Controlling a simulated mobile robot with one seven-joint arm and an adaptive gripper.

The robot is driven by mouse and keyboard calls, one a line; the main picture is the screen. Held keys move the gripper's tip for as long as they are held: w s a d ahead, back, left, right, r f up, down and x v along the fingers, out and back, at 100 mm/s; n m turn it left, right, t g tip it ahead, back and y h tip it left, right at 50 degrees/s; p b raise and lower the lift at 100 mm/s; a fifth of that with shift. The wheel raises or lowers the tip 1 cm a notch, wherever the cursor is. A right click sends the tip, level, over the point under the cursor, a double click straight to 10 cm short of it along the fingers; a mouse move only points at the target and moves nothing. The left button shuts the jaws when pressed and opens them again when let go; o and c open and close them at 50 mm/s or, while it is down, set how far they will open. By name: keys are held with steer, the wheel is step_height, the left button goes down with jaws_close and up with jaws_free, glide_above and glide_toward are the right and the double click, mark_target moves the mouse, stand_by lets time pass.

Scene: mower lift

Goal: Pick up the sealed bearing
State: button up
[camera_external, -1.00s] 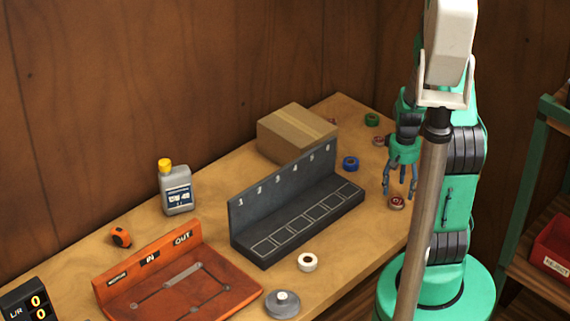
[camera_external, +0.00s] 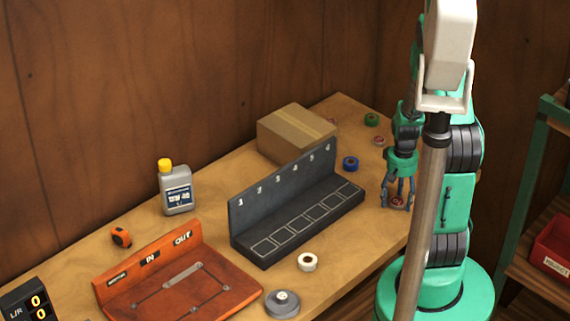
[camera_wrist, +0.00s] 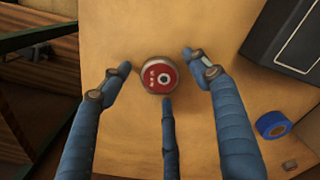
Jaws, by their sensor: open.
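The sealed bearing (camera_wrist: 153,76), a small round part with a red face, silvery rim and dark centre hole, lies flat on the wooden table in the wrist view. It also shows in the external view (camera_external: 397,201), partly hidden behind the fingers near the table's right edge. My three-fingered gripper (camera_external: 397,203) is open and low above the table. Its fingers are spread around the bearing, two at the sides and one in front. I see gaps between the side fingers and the bearing. The front fingertip is very close to its rim; contact is unclear.
A blue ring (camera_external: 351,163) and a green ring (camera_external: 371,119) lie behind. A dark numbered rack (camera_external: 262,246) stands left, with a cardboard box (camera_external: 290,125) behind it. A white ring (camera_external: 307,262) lies in front of the rack. The table around the bearing is clear.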

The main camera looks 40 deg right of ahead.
mark_target(397, 201)
stand_by(0.4)
steer(key=c, duration=1.3)
steer(key=shift+r, duration=0.1)
steer(key=shift+r, duration=0.4)
step_height(397, 201, up, 3)
steer(key=shift+r+p, duration=0.1)
steer(key=shift+p, duration=0.35)
steer(key=s+a, duration=0.3)
steer(key=s, duration=0.1)
steer(key=s+a, duration=0.3)
steer(key=s, duration=0.1)
steer(key=s+a+r+p, duration=0.1)
steer(key=s+a, duration=0.3)
steer(key=shift+s+a, duration=0.1)
steer(key=shift+s, duration=0.05)
